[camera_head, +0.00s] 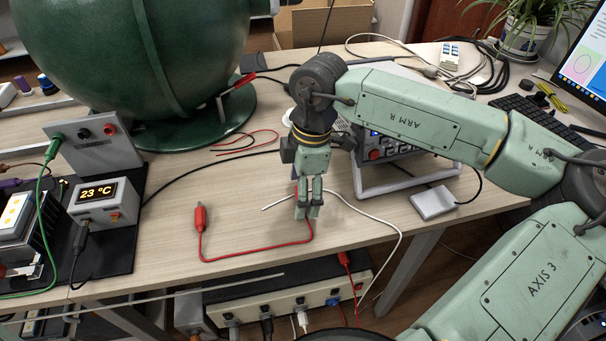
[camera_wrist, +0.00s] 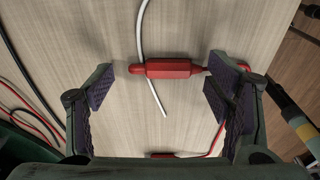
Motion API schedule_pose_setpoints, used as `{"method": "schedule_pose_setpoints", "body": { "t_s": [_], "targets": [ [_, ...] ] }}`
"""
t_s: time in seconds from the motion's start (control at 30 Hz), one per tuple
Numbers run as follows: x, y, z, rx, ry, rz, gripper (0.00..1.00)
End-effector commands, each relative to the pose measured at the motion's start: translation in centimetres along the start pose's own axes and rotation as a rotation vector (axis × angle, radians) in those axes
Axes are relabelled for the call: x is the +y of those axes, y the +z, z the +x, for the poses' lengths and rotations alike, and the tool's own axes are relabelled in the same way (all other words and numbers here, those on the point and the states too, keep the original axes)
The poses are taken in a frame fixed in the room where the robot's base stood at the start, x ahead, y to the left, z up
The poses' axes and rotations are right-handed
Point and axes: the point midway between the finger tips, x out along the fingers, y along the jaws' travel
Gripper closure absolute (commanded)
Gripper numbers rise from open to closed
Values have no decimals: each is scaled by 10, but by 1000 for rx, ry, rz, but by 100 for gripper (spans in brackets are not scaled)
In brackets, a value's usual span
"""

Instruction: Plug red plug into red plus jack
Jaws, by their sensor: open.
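My gripper (camera_head: 308,212) is open and points down over the middle of the table. In the wrist view, a red plug (camera_wrist: 168,69) lies crosswise between the spread fingers (camera_wrist: 160,88), apart from both. In the head view my gripper mostly hides this plug. A red wire joins its right end and curves towards a second red plug (camera_wrist: 163,155) at the bottom of the wrist view. That second plug (camera_head: 200,217) lies left of my gripper in the head view. A red jack (camera_head: 110,130) shows on a grey box at the left; its plus mark is not readable.
A white cable (camera_head: 372,218) runs under the plug. A bench instrument (camera_head: 400,150) stands right of my gripper, and a green sphere (camera_head: 140,60) at the back left. The display box (camera_head: 103,203) is at left.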

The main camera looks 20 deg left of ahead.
Motion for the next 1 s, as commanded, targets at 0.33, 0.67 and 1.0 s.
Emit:
{"method": "schedule_pose_setpoints", "body": {
  "t_s": [0.33, 0.67, 1.0],
  "targets": [
    [0, 0, 2, 0, 1, -1, 29],
    [0, 0, 2, 0, 1, 0, 51],
    [0, 0, 2, 0, 1, -1, 74]
  ]
}}
